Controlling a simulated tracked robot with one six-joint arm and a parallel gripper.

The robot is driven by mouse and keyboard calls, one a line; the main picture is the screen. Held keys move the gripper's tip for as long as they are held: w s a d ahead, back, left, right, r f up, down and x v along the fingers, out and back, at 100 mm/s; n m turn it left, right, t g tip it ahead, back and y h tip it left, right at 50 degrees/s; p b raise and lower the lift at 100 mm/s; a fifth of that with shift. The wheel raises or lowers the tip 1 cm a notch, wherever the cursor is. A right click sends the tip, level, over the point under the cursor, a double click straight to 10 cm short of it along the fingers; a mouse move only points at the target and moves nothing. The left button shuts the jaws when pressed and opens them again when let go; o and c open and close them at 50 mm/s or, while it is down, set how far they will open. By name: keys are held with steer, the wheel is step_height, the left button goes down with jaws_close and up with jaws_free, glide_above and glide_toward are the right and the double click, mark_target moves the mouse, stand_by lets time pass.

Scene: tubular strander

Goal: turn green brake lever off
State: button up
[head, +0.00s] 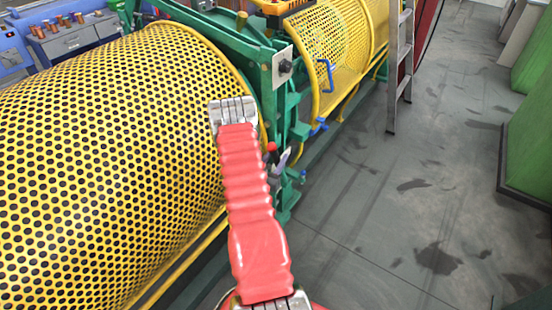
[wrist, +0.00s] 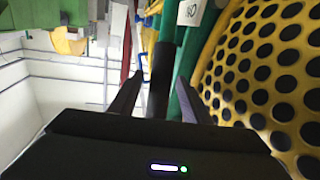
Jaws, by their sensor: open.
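My gripper (wrist: 160,85) shows in the wrist view as two dark fingers standing apart, open. A dark upright bar (wrist: 160,70) appears between them; I cannot tell whether it is the brake lever's handle or touches a finger. In the head view my red-sleeved arm hides the gripper. A green frame (head: 279,105) stands beyond the arm, with a small red knob (head: 271,146) beside it and a pale pointed piece just below. I cannot tell for certain which part is the green brake lever. The green frame also shows behind the fingers in the wrist view (wrist: 190,45).
A yellow perforated guard (head: 110,160) fills the left; it is close on the right in the wrist view (wrist: 265,70). Another yellow guard (head: 335,45) with a blue handle (head: 326,75) lies beyond the frame. A ladder (head: 400,60) stands farther back. Grey floor (head: 400,200) is clear at right.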

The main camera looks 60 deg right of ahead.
steer(key=shift+d, duration=0.15)
jaws_close()
stand_by(0.5)
